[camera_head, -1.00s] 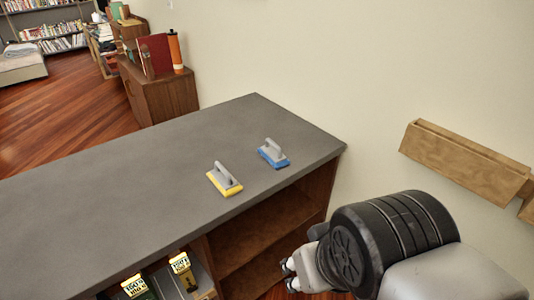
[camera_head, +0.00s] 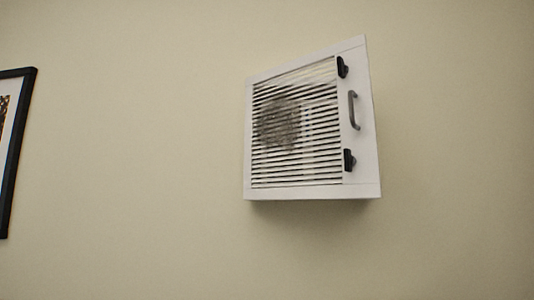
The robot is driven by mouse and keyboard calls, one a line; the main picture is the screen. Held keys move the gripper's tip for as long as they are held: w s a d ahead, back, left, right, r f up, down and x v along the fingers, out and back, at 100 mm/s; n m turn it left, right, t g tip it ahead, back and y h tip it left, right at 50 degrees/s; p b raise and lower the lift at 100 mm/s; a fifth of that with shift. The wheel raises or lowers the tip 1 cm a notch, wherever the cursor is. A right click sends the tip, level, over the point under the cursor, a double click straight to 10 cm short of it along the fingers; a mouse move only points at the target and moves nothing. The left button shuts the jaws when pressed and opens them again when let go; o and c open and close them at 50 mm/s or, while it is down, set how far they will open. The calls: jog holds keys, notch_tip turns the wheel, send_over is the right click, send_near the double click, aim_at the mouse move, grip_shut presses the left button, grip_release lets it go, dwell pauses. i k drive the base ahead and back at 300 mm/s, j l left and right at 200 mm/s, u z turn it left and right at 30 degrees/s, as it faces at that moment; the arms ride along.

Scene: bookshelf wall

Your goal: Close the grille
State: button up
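The white grille (camera_head: 296,125) is a slatted panel on the wall. Its right edge stands out from the wall and its left edge is close to it, so it looks swung partly open. A grey-brown smudge (camera_head: 279,124) covers part of the slats. A dark curved handle (camera_head: 354,110) sits on the right frame, between an upper black latch (camera_head: 343,68) and a lower black latch (camera_head: 349,160). My gripper is not in the picture now.
The plain cream wall (camera_head: 440,220) around the grille is bare. A black-framed picture (camera_head: 16,150) hangs at the left edge of the view. No obstacle shows in front of the grille.

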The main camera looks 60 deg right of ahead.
aim_at(357, 132)
jog(key=z, duration=2.1)
jog(key=j+u, duration=0.35)
jog(key=k+l, duration=0.05)
